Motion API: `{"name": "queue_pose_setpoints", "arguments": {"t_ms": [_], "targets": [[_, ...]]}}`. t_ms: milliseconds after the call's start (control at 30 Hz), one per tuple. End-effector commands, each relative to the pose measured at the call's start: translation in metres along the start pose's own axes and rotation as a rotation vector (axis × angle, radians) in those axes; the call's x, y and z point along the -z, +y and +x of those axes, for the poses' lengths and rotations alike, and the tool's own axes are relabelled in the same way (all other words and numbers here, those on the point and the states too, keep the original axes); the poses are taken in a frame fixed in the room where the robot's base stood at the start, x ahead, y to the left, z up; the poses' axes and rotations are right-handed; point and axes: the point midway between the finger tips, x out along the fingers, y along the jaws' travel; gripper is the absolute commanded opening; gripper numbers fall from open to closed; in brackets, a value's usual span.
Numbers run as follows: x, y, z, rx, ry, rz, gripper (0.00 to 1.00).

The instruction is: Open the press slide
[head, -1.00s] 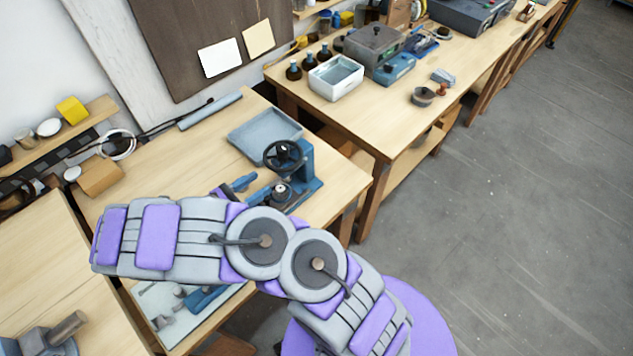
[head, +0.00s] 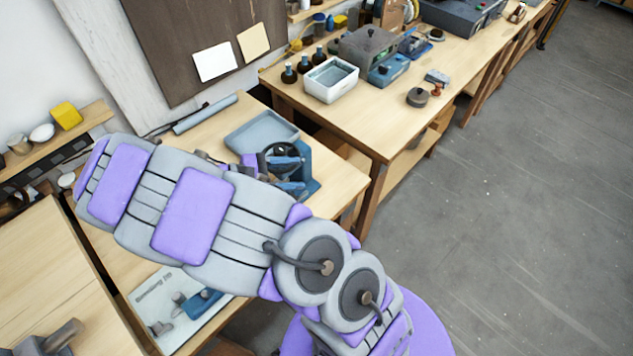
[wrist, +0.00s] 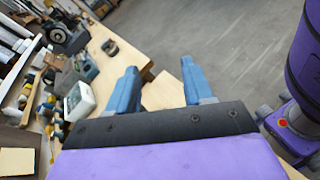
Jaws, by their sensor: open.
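The blue press (head: 308,172) with its black handwheel (head: 282,150) stands near the right end of the near bench in the head view. Its slide cannot be made out behind the wheel and my arm. My arm crosses in front, and its purple wrist part shows just left of the handwheel. In the wrist view my gripper (wrist: 158,70) has two blue fingers spread wide, with nothing between them. In the head view the fingers cannot be told apart from the blue press parts. I cannot tell whether they touch the press.
A grey-blue tray (head: 262,133) lies behind the press. A printed sheet (head: 170,305) lies at the bench's front. The bench on the right holds a white tray (head: 331,80), dark bottles and a grey machine (head: 368,48). Open floor (head: 500,200) lies to the right.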

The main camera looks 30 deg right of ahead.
Motion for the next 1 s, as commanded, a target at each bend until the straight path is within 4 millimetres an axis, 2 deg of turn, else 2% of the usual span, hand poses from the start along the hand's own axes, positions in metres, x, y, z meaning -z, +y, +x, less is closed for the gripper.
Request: {"name": "queue_pose_setpoints", "arguments": {"t_ms": [500,700,1000], "targets": [[-0.048,-0.032,0.028,0.235,0.119,0.174,0.51],[-0.057,-0.043,0.027,0.293,0.153,0.22,0.51],[-0.061,-0.048,0.029,0.318,0.167,0.238,0.51]]}}
